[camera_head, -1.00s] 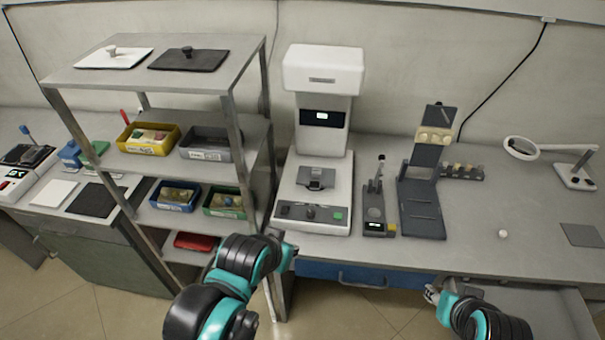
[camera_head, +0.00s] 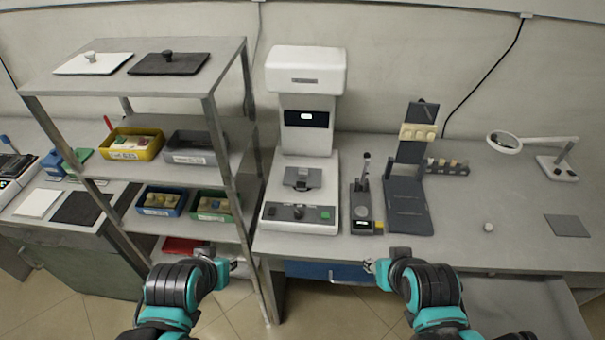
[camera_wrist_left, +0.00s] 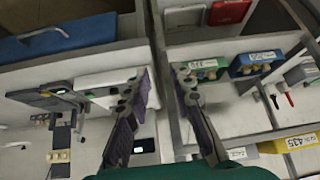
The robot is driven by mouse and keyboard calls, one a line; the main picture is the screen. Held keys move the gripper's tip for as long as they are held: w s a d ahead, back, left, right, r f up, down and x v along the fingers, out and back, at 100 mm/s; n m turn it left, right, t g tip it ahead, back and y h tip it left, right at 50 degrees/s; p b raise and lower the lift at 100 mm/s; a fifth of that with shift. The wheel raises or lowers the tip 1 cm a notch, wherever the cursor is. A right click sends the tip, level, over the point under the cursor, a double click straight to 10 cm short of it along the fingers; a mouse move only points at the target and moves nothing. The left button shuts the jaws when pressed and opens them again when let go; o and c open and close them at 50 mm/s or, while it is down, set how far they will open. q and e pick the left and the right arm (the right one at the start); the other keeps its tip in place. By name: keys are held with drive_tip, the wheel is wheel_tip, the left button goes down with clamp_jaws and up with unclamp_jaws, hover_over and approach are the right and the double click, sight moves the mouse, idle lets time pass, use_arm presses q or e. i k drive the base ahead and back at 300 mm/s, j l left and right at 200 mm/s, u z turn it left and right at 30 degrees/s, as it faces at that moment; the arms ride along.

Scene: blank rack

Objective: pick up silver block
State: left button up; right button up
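I cannot pick out a silver block for certain. Small blocks lie in the yellow bin (camera_head: 133,146), the blue bin (camera_head: 161,201) and the green bin (camera_head: 212,207) on the shelf rack; the dark grey bin (camera_head: 196,149) has contents too dim to tell. My left gripper (camera_head: 234,265) is in front of the rack's lower right side. In the left wrist view its two fingers (camera_wrist_left: 163,75) are apart with nothing between them. My right gripper (camera_head: 369,266) is in front of the bench edge by the blue drawer; its opening is too small to read.
The metal rack (camera_head: 229,165) has upright posts close to my left arm. A white press-like machine (camera_head: 307,130) stands on the bench right of it, with a dark stand (camera_head: 408,200) and small device (camera_head: 361,205) beside it. A magnifier lamp (camera_head: 505,142) is at right. The right bench is mostly clear.

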sight(302, 173)
drive_tip(key=i+l+z, duration=0.55)
drive_tip(key=i+z, duration=0.2)
